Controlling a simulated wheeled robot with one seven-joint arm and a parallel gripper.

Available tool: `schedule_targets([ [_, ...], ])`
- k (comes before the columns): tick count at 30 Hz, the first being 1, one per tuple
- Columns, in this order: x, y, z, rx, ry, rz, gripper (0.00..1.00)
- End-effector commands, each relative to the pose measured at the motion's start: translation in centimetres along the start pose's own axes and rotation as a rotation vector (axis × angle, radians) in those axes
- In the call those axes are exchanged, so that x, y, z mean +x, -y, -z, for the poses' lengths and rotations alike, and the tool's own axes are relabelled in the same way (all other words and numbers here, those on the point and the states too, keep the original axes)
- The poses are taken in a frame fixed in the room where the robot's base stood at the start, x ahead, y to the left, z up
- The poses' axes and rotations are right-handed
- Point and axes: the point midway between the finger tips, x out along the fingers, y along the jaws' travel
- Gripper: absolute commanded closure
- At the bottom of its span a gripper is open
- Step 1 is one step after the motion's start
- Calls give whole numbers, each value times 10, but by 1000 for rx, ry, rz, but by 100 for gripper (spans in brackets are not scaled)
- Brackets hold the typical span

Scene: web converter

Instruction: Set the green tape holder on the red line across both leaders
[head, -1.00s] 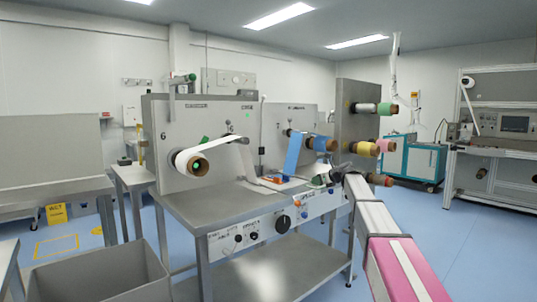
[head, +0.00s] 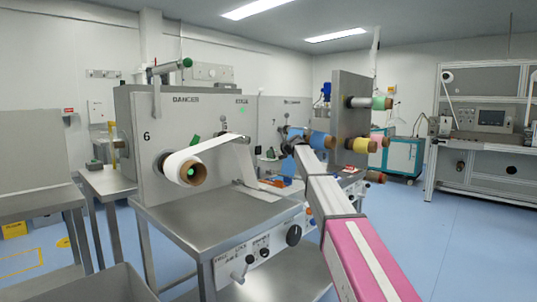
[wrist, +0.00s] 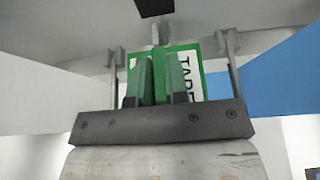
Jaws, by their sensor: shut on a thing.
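In the wrist view my gripper (wrist: 161,78) is shut on the green tape holder (wrist: 217,86), a green block with a white label that begins "TAP". The holder is partly hidden behind the fingers. A white leader (wrist: 60,104) shows at left and a blue leader (wrist: 275,75) at right, beyond the holder. I cannot tell whether the holder touches either. In the head view the white leader (head: 226,143) runs from its roll; the blue web is mostly hidden by my arm near the blue roll (head: 320,139). I cannot make out the red line.
The steel machine table (head: 215,213) stands in front, with an upright panel (head: 152,112) behind it. A white roll (head: 184,167) sticks out at left. Yellow (head: 357,145) and other coloured rolls stick out at right. A grey bin (head: 100,285) is at bottom left.

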Motion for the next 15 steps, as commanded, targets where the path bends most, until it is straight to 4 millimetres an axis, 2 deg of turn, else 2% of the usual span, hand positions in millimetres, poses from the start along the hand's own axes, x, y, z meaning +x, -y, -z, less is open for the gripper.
schedule_targets([
  [15,16,0,39,1,0,0,100],
])
